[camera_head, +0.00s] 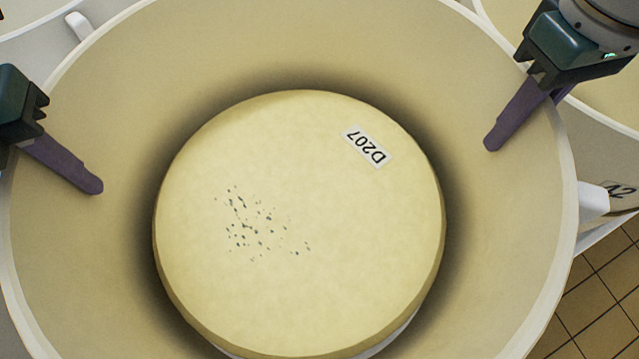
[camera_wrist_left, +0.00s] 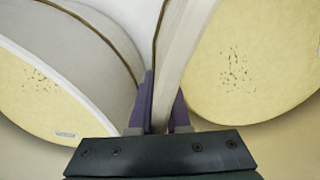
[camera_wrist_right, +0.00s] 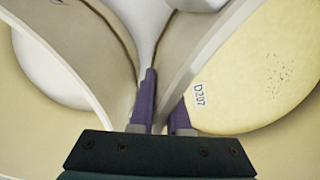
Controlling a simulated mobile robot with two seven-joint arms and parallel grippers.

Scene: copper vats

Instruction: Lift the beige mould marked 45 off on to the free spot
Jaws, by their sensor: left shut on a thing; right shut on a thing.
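A large round beige mould (camera_head: 300,45) fills the head view, with a pale yellow cheese (camera_head: 300,250) inside it. The cheese carries a label D207 (camera_head: 366,146) and a patch of dark specks. I see no 45 on the mould from here. My left gripper (camera_head: 82,176) is shut on the mould's left wall; the left wrist view shows the wall (camera_wrist_left: 176,60) between its fingers (camera_wrist_left: 162,105). My right gripper (camera_head: 505,128) is shut on the upper right wall (camera_wrist_right: 192,70), also seen between its fingers (camera_wrist_right: 163,108). The outer fingers are mostly hidden in the head view. I cannot tell whether the mould is raised.
Other moulds stand close by, one at the top right (camera_head: 606,85) and one at the left in the left wrist view (camera_wrist_left: 90,60). A partly seen mark, perhaps 42 or 12 (camera_head: 621,190), is at the right edge. Brown tiled floor (camera_head: 597,295) shows at lower right.

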